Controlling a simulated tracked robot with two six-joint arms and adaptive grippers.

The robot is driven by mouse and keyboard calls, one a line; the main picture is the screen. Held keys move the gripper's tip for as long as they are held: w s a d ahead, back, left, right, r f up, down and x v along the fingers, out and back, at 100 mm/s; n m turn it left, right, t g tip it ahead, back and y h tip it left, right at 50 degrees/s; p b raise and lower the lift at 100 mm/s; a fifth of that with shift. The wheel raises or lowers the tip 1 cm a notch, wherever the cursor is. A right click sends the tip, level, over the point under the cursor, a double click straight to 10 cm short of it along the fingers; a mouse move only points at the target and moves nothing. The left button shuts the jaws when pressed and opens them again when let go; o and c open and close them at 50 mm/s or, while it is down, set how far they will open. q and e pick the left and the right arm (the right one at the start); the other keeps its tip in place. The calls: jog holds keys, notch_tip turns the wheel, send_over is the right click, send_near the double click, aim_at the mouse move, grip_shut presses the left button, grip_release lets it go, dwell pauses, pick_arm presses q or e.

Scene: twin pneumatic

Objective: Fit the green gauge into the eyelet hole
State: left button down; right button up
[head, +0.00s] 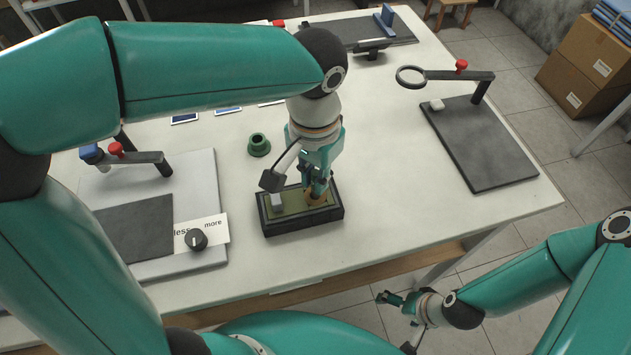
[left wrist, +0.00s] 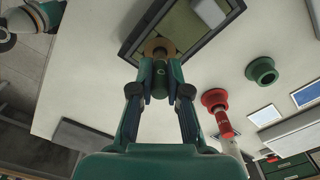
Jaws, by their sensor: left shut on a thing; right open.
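My left gripper (head: 317,186) points down over a black-rimmed tray (head: 305,221) with a green floor. In the left wrist view the gripper (left wrist: 160,68) is shut on the green gauge (left wrist: 160,84), a short green cylinder held between the fingers. A tan, brass-like eyelet ring (left wrist: 155,46) lies at the gauge's far end, by the tray. The gauge's tip and the eyelet hole are hidden, so I cannot tell whether the tip is inside the hole. My right gripper (head: 389,299) is open and empty, low in front of the table.
An empty green flanged holder (head: 259,145) stands behind the tray; a red holder (left wrist: 214,98) shows beside it in the wrist view. A pale block (head: 277,201) sits in the tray. Table right of the tray is clear.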

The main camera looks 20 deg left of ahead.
pick_arm(q)
jog(key=shift+f, duration=1.1)
jog(key=shift+f, duration=0.15)
jog(key=c, duration=1.1)
grip_release()
jog(key=shift+c, duration=0.2)
notch_tip(320, 180, up, 12)
jog(key=shift+r+p, duration=0.15)
jog(key=shift+p, duration=0.35)
